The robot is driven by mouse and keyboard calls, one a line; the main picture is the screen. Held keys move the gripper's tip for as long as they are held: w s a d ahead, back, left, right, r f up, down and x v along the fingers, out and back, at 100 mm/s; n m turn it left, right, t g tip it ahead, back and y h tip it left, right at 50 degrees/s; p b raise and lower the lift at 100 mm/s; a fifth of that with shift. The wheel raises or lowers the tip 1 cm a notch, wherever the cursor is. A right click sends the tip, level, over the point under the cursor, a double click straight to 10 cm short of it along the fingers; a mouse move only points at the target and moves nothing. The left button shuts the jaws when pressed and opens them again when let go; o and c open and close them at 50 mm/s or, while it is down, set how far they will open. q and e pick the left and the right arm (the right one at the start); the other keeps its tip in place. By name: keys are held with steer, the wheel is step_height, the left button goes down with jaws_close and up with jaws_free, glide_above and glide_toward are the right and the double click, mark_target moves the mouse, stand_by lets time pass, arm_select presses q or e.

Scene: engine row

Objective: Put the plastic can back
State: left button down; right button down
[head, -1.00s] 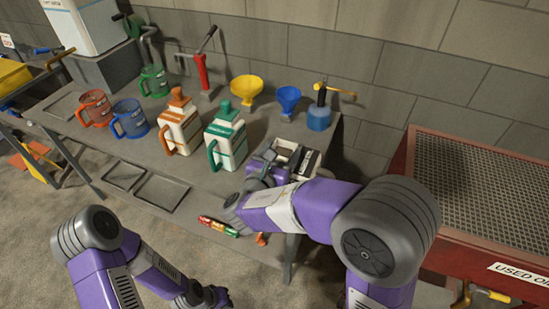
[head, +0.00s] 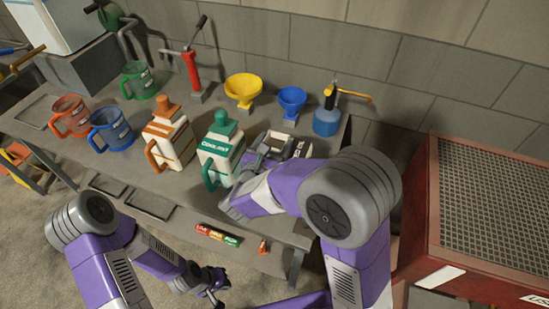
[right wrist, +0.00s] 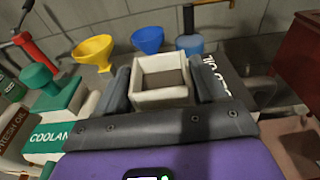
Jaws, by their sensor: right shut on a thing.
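A cream, square, open-topped plastic can (right wrist: 163,92) with white lettering on a dark side is between the fingers of my right gripper (right wrist: 164,88) in the right wrist view. My right gripper is shut on it. In the head view the can (head: 301,149) shows at the bench's right end, partly hidden by my right gripper (head: 268,153). I cannot tell whether it touches the bench. My left gripper (head: 213,289) is low in front of the bench, apart from everything; its jaw opening is unclear.
The green-topped coolant jug (head: 221,150) stands close left of my right gripper. An orange-topped jug (head: 168,138), mugs, a yellow funnel (head: 243,90), a blue funnel (head: 292,101) and a blue oiler (head: 326,122) share the bench (head: 158,187). A red grated bin (head: 487,200) stands right.

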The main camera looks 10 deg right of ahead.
steer(key=shift+w+f+b, duration=0.1)
steer(key=shift+f+b, duration=0.35)
steer(key=shift+f, duration=1.6)
steer(key=shift+c, duration=0.5)
jaws_free()
steer(key=shift+f, duration=0.1)
steer(key=v, duration=1.2)
steer(key=shift+p, duration=0.45)
